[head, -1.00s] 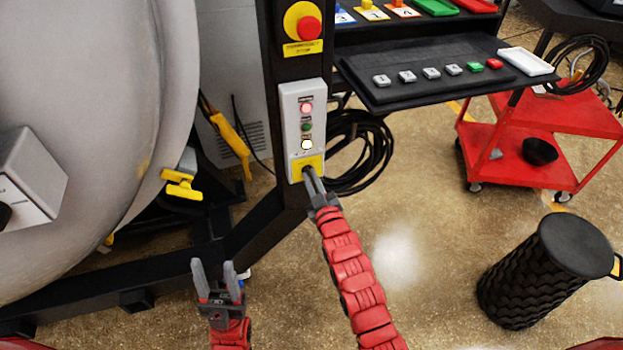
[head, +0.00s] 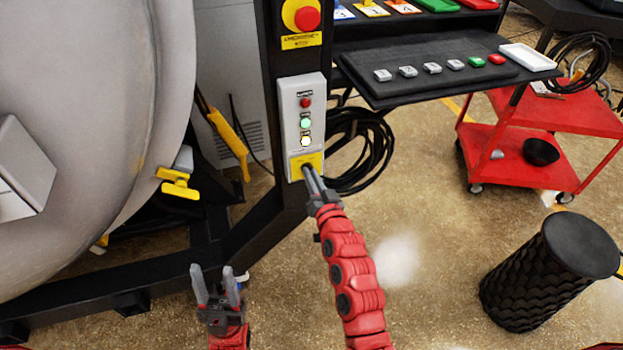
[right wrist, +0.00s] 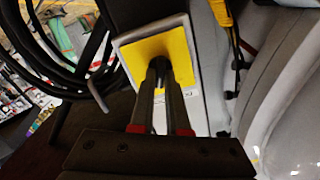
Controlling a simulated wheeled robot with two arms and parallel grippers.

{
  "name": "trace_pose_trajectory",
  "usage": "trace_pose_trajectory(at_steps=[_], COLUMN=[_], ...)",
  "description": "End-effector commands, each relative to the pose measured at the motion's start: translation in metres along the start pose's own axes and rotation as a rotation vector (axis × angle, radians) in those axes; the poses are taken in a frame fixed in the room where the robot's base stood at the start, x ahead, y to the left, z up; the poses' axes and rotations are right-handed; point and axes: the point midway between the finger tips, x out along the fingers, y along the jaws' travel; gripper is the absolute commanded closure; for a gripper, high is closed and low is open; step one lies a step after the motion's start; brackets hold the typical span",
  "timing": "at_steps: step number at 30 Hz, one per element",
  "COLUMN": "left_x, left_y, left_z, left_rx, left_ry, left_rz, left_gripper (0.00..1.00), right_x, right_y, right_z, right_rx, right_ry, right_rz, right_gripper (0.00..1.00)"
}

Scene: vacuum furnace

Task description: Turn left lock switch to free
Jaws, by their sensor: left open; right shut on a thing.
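A light grey control box (head: 290,120) is fixed to the black post, with a dim red lamp (head: 305,103), a lit green lamp (head: 305,123) and a lit white lamp (head: 305,141). At its bottom is a yellow plate (head: 314,160) with the dark lock switch (head: 305,168). My right gripper (head: 309,174) is shut on the switch; its fingers hide most of it. In the right wrist view the fingers (right wrist: 159,68) close on the dark knob in front of the yellow plate. My left gripper (head: 214,280) is open and empty, low and left of the box.
The round grey furnace door (head: 90,120) fills the left, with a yellow handle (head: 180,184) at its edge. A red emergency stop (head: 307,18) sits above the box. Black cable (head: 375,150) hangs beside it. A black shelf (head: 400,95) juts out to the right.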

Motion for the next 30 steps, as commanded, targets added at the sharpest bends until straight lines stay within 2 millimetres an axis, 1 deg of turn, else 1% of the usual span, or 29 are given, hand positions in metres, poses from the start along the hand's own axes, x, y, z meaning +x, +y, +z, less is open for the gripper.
trace_pose_trajectory(at_steps=[3, 9, 25, 26, 27, 30], left_x=[-0.0032, -0.005, -0.0054, -0.0053, -0.0054, -0.0054], left_y=[0.0002, 0.0003, 0.0003, 0.0003, 0.0003, 0.0003], left_z=[0.0005, 0.0009, 0.0009, 0.0009, 0.0008, 0.0009], left_rx=[0.0, 0.0, 0.0, 0.0, 0.0, 0.0], left_ry=[0.0, 0.0, 0.0, 0.0, 0.0, 0.0], left_rz=[0.0, 0.0, 0.0, 0.0, 0.0, 0.0], left_gripper=[0.5, 0.5, 0.5, 0.5, 0.5, 0.5], right_x=[0.0, -0.0001, -0.0002, -0.0002, -0.0002, -0.0002], right_y=[0.0008, 0.0012, 0.0007, 0.0007, 0.0007, 0.0006], right_z=[0.001, 0.0007, 0.0004, 0.0003, 0.0003, 0.0003], right_rx=[0.056, 0.113, 0.134, 0.134, 0.134, 0.133], right_ry=[0.0, 0.0, 0.0, 0.0, 0.0, 0.0], right_rz=[0.001, 0.001, 0.001, 0.001, 0.001, 0.001], right_gripper=[1.0, 1.0, 1.0, 0.81, 0.74, 0.56])
